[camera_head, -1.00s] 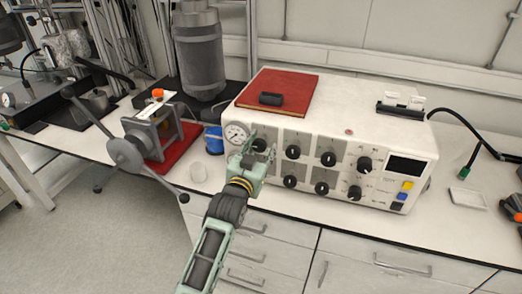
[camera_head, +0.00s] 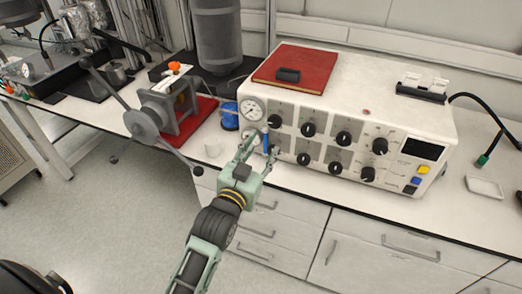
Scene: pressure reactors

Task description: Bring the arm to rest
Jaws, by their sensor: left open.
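My left gripper (camera_head: 258,148) is in front of the lower left of the white control box (camera_head: 391,97). Its two pale green fingers are spread apart. A small blue upright piece (camera_head: 266,143) shows between the fingertips, at the panel's left edge. I cannot tell whether a finger touches it or the panel. The forearm reaches up from the bottom edge. My right gripper is not in view.
The box carries a gauge (camera_head: 252,109), several black knobs and a red book (camera_head: 294,68). A clamp-like device (camera_head: 165,112) with long handles stands left on a red base. Floor is open at lower left.

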